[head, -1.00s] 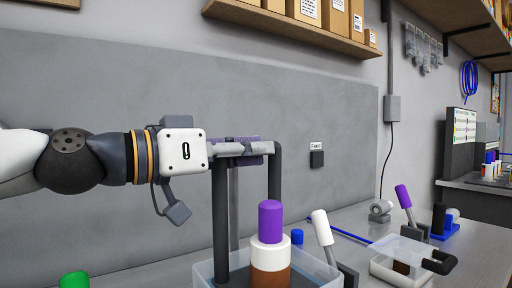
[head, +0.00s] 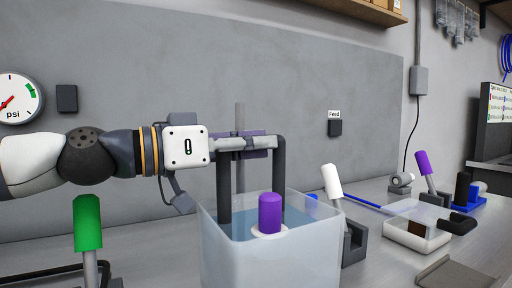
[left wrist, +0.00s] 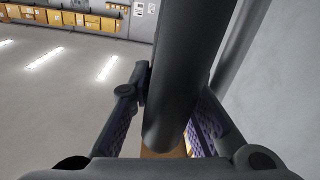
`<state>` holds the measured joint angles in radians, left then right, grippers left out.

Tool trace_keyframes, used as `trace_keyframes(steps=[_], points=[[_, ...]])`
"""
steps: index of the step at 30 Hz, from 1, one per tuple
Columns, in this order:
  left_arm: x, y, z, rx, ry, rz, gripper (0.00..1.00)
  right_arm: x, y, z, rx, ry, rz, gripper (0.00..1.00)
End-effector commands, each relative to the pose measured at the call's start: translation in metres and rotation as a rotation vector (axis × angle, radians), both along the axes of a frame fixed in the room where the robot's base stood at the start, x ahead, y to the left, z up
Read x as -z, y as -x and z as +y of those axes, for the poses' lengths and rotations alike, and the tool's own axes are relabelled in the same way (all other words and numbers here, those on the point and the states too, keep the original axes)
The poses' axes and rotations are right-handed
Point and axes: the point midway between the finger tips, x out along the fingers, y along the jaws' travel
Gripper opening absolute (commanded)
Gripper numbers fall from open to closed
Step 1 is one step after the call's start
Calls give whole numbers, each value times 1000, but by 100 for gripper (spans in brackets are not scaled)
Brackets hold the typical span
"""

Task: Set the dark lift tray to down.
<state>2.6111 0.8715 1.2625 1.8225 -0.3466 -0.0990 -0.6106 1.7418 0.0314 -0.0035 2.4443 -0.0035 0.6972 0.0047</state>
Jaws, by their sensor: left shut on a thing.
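The dark lift tray shows as a black upright handle frame (head: 279,165) whose legs go down into a translucent tank (head: 325,245) of bluish liquid. Its lower part is hidden by the cloudy tank wall. A purple-topped piece (head: 270,212) with a white collar sits low in the tank, between the frame legs. My left gripper (head: 245,143) is shut on the top bar of the frame, above the tank. In the left wrist view the dark bar (left wrist: 185,75) runs between the purple-padded fingers. My right gripper is not in view.
A green-handled lever (head: 88,225) stands left of the tank, a white-handled lever (head: 331,181) right of it. A clear box (head: 405,238) and a purple-handled lever (head: 424,164) are further right. A gauge (head: 18,100) hangs on the wall.

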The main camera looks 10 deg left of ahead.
Motion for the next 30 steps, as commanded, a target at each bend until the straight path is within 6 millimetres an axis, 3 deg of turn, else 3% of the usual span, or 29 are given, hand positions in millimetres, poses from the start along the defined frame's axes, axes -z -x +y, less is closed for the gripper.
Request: trace_keyframes(steps=[1,11,12,15,30], points=[[8,-1,-1,4,-7,10,0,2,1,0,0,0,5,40],[10,-1,-2,9,-11,13,0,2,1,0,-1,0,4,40],[10,-1,-2,10,-12,14,22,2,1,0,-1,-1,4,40],[11,-1,-2,9,-12,15,38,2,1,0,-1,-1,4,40],[3,0,-1,4,-5,3,38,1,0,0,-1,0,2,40]])
